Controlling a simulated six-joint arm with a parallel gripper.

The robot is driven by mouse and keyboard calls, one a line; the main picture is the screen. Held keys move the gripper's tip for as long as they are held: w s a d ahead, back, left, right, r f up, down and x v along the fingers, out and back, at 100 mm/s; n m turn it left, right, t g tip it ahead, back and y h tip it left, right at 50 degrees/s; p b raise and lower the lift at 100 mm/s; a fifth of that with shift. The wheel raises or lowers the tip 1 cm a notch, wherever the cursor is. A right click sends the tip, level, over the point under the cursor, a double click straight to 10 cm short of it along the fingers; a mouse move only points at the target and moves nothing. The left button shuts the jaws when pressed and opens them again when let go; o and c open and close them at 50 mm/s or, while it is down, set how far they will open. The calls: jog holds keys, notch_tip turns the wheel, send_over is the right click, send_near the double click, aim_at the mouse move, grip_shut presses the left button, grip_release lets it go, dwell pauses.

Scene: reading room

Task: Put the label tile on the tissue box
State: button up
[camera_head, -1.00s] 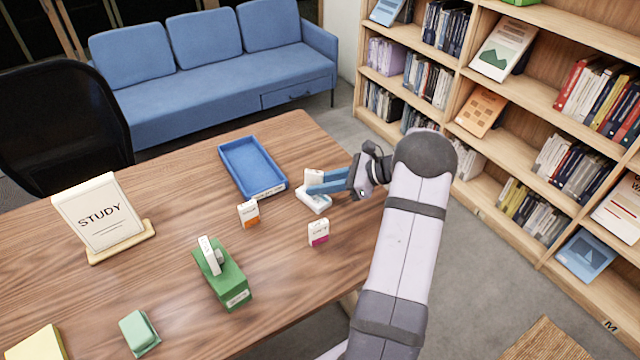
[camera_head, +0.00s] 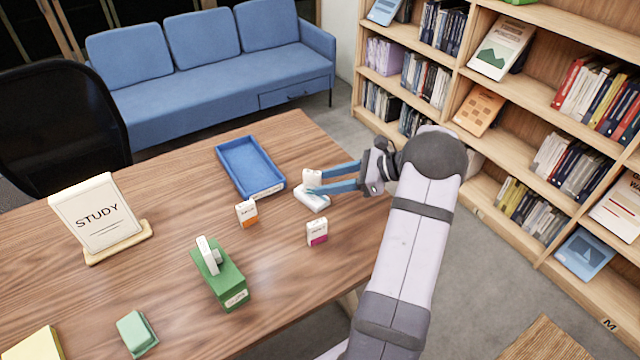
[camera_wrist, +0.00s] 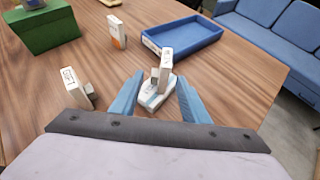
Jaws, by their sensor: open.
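A white label tile (camera_head: 312,177) stands upright on a low white box with a grey-blue band (camera_head: 313,201), near the table's right end. In the wrist view the tile (camera_wrist: 165,70) rises from the box (camera_wrist: 153,97), between and ahead of the fingertips. My gripper (camera_head: 314,180) is open, its blue fingers spread to either side of the tile with a visible gap from it. A green box (camera_head: 222,282) with a white piece on top stands nearer the front. I cannot tell for certain which box is the tissue box.
An orange-marked tile (camera_head: 247,212) and a magenta-marked tile (camera_head: 317,231) stand close by. A blue tray (camera_head: 262,193) lies behind. A STUDY sign (camera_head: 97,215) and a small green block (camera_head: 137,332) are left on the table (camera_head: 175,200). Bookshelves rise to the right.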

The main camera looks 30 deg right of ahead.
jog(key=v, duration=0.9)
jog(key=shift+b, duration=0.3)
jog(key=shift+a, duration=0.1)
